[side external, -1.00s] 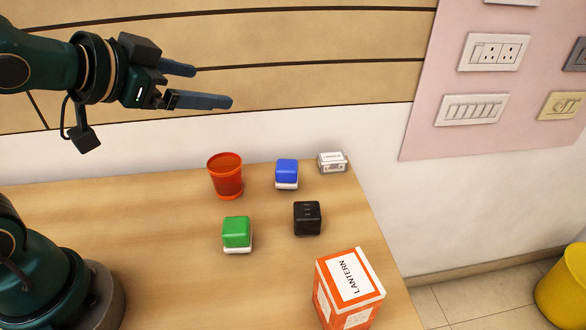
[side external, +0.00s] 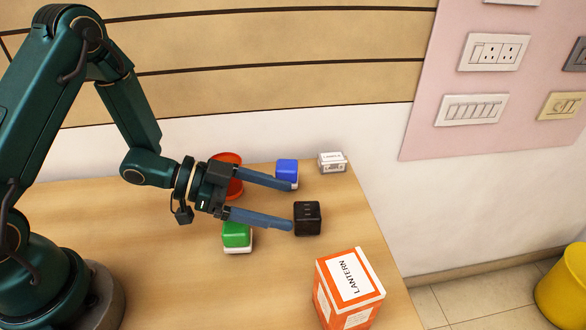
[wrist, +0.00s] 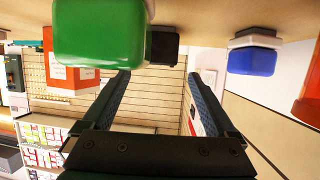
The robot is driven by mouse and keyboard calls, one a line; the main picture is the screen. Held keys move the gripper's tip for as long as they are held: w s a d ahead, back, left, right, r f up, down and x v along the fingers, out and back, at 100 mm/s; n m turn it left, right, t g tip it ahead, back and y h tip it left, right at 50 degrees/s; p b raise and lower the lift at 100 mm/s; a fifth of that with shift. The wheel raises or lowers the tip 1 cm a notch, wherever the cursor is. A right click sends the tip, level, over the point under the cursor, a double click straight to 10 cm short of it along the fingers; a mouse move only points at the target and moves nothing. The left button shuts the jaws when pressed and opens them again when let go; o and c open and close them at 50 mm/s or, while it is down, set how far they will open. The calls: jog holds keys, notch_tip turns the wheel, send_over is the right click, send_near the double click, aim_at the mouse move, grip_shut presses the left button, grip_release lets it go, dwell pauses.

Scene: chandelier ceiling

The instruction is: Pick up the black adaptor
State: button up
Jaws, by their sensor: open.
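The black adaptor (side external: 307,218), a small dark cube, stands on the wooden table, right of the green and blue blocks in the side view. My gripper (side external: 293,206) is open and empty, its two long fingers pointing right. In that view the lower fingertip is close to the adaptor's left side; I cannot tell whether they touch. In the wrist view, which looks upside down, the adaptor (wrist: 165,47) is partly hidden behind the green block (wrist: 100,30). It appears beyond the fingertips (wrist: 156,78), above the gap between them.
The green block (side external: 236,234) is partly behind the lower finger. The blue block (side external: 287,168) is by the upper fingertip. The red cup (side external: 228,160) is partly hidden by my gripper. An orange lantern box (side external: 348,290) stands in front, a small white box (side external: 332,162) at the back.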

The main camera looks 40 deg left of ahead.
aim_at(297, 209)
jog(key=shift+f, duration=0.35)
jog(key=shift+x, duration=2.45)
grip_shut()
